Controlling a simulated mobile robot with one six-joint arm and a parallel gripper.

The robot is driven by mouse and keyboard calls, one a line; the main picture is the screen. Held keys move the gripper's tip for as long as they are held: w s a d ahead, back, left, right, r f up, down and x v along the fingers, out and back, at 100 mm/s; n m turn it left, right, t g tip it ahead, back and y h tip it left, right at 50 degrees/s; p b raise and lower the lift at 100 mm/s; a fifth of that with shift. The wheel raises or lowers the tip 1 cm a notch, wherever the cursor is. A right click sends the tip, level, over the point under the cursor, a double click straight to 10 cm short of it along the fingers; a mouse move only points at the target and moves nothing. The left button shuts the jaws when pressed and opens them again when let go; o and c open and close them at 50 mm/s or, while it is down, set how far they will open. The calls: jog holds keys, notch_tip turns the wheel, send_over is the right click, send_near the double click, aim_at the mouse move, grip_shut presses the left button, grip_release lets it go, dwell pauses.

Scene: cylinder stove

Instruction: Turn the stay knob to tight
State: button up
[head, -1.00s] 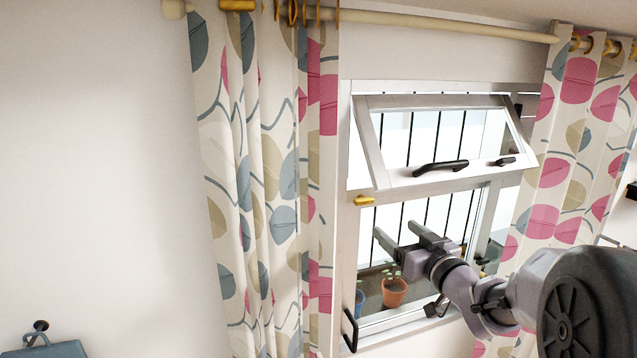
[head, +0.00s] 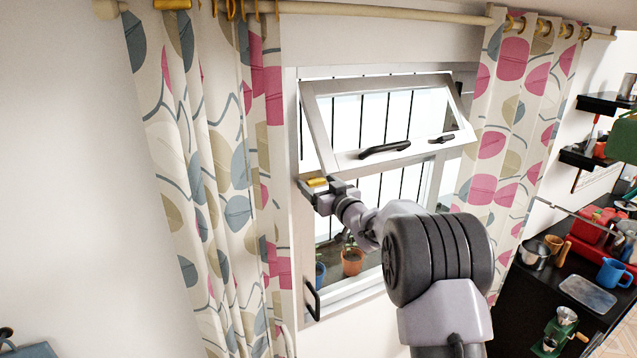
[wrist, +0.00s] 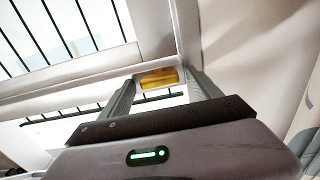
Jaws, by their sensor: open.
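A small yellow knob (head: 317,182), which looks like the stay knob, sits on the left side of the window frame, just below the tilted-open upper sash (head: 385,125). It also shows in the wrist view (wrist: 158,78). My gripper (head: 320,188) is at the knob, with its jaws open. In the wrist view my gripper's fingers (wrist: 160,82) stand one on each side of the knob, with the knob near the fingertips. Small gaps seem to remain, but I cannot tell whether either finger touches it. I see no tight marking.
A black handle (head: 384,150) is on the upper sash. Another black handle (head: 313,300) is low on the frame's left. Patterned curtains (head: 215,190) hang on both sides. A potted plant (head: 352,262) stands behind the lower opening. A cluttered dark counter (head: 560,290) is at right.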

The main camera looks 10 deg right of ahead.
jog(key=shift+s, duration=0.15)
jog(key=c, duration=1.4)
jog(key=shift+b, duration=0.35)
jog(key=n+b, duration=0.1)
jog(key=b, duration=0.1)
jog(key=n+b, duration=0.1)
jog(key=b, duration=0.1)
jog(key=shift+f+n, duration=0.25)
jog(key=shift+n, duration=0.15)
jog(key=n+b, duration=0.4)
jog(key=b, duration=0.1)
jog(key=shift+a+n, duration=0.1)
jog(key=shift+n, duration=0.2)
jog(key=n+b, duration=0.4)
jog(key=n, duration=0.1)
jog(key=shift+r+n+b, duration=0.15)
jog(key=shift+n+b, duration=1.35)
jog(key=shift+n, duration=1.2)
jog(key=shift+o, duration=0.2)
